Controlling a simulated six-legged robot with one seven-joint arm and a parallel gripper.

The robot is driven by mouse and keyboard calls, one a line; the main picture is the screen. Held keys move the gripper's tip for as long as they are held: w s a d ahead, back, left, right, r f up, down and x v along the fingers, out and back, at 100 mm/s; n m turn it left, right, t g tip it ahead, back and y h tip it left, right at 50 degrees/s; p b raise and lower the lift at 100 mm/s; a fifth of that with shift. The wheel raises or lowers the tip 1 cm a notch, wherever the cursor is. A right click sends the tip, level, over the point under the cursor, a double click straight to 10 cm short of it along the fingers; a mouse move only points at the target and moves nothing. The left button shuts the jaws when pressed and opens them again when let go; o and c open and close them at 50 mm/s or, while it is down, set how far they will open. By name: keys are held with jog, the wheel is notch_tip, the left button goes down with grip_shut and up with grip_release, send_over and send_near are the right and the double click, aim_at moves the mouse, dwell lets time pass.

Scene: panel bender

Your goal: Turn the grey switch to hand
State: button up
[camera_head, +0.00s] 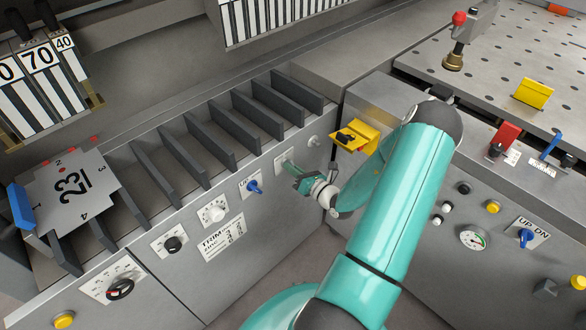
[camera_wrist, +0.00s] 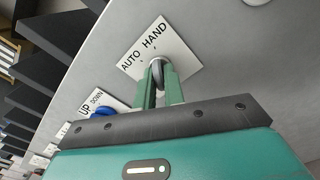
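The grey switch (camera_wrist: 157,72) sits on a white AUTO / HAND plate (camera_wrist: 136,52) on the grey front panel. AUTO is at the plate's left and HAND at its upper right. My gripper (camera_wrist: 160,78) points at the panel, with one green finger on each side of the switch knob. The knob fills the narrow gap and the fingers appear closed on it. Which word the switch points to is not clear. In the head view my gripper (camera_head: 295,170) reaches the plate (camera_head: 283,163), and the switch itself is hidden there.
A blue UP / DOWN switch (camera_wrist: 103,112) is just left of my gripper; it also shows in the head view (camera_head: 254,187). A yellow bracket (camera_head: 355,135) juts out to the right of my gripper. Slotted dividers (camera_head: 210,135) stand above the panel.

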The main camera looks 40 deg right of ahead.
jog(key=o, duration=0.4)
jog(key=shift+c, duration=0.2)
jog(key=shift+s, duration=0.1)
jog(key=s, duration=1.3)
jog(key=shift+s+d, duration=0.2)
jog(key=shift+s, duration=0.1)
